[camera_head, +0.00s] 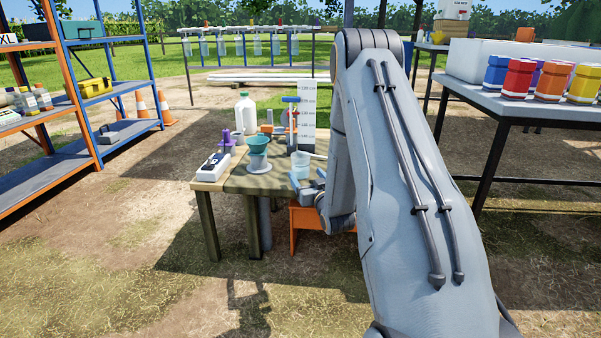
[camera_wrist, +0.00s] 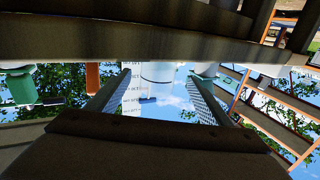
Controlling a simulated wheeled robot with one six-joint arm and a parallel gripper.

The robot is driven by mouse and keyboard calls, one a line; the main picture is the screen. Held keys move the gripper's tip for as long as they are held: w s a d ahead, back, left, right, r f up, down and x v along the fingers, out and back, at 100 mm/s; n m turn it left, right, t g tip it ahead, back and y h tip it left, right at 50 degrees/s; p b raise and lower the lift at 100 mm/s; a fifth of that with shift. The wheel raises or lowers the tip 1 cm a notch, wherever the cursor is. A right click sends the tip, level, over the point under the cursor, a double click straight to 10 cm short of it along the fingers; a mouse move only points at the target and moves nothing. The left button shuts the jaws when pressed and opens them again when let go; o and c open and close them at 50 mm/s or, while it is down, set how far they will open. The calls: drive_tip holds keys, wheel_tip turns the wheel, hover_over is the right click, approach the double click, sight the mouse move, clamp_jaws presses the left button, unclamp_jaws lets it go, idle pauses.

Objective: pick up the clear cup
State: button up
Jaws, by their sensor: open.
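The clear cup (camera_head: 301,164) stands near the front right of the small table in the head view. My gripper (camera_head: 307,180) is at the table's front edge, just in front of the cup, and its jaws are open and empty. In the wrist view, which appears upside down, the cup (camera_wrist: 157,73) shows between the two spread fingers (camera_wrist: 160,80). Whether the cup is between the fingertips or just beyond them, I cannot tell. Part of the gripper and wrist is hidden behind my arm in the head view.
The table (camera_head: 262,183) also holds a green funnel (camera_head: 257,145), a white jug (camera_head: 245,113), a purple-topped item (camera_head: 226,139), a meter in a tray (camera_head: 213,166) and a white scale board (camera_head: 307,112) behind the cup. Shelves (camera_head: 116,128) stand left; a bench with coloured jars (camera_head: 519,80) stands right.

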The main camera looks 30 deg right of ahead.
sight(303, 170)
drive_tip(key=shift+w+d+f+b, duration=0.1)
drive_tip(key=shift+w+d+b, duration=0.1)
drive_tip(key=shift+w+b, duration=0.55)
drive_tip(key=shift+w+d+b, duration=0.2)
drive_tip(key=shift+w+b, duration=0.1)
drive_tip(key=shift+w, duration=0.75)
drive_tip(key=shift+w+d+f+b, duration=0.1)
drive_tip(key=shift+w+d+b, duration=0.1)
drive_tip(key=shift+w+b, duration=0.55)
drive_tip(key=shift+w+r, duration=0.1)
drive_tip(key=shift+w, duration=0.05)
drive_tip(key=c, duration=1.2)
drive_tip(key=shift+r+p, duration=0.1)
drive_tip(key=shift+p, duration=0.2)
